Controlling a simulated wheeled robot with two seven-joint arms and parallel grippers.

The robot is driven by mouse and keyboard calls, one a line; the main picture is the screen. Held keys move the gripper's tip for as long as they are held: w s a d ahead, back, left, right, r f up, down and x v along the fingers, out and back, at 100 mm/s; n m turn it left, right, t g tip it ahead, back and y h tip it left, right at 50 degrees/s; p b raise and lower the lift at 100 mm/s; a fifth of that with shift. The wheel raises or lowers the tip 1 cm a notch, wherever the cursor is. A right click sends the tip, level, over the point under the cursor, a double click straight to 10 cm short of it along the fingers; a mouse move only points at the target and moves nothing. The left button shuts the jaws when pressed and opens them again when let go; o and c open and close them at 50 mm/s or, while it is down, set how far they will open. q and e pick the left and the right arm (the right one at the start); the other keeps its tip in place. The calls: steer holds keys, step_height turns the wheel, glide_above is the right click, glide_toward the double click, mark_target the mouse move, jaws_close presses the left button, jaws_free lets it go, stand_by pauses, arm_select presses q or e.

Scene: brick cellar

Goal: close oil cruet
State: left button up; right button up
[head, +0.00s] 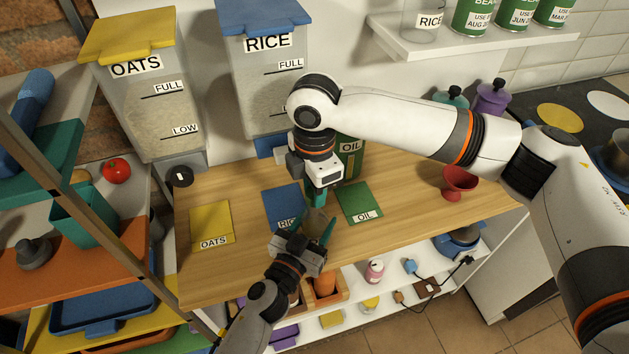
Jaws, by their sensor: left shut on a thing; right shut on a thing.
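The oil cruet (315,221), a small brownish see-through vessel, is partly hidden between the fingers of my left gripper (305,232). The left gripper comes from the front and is shut on the cruet, over the front middle of the wooden worktop. My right gripper (318,196) points down from above, its teal fingertips right over the cruet's top. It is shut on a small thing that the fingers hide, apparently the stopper. I cannot tell whether the stopper touches the cruet's neck.
A blue RICE mat (283,205), a green OIL mat (360,203) and a yellow OATS mat (211,226) lie on the worktop (420,222). The green OIL container (350,160) stands behind my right gripper. A red funnel (458,182) stands at right.

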steer(key=shift+f, duration=0.6)
stand_by(0.5)
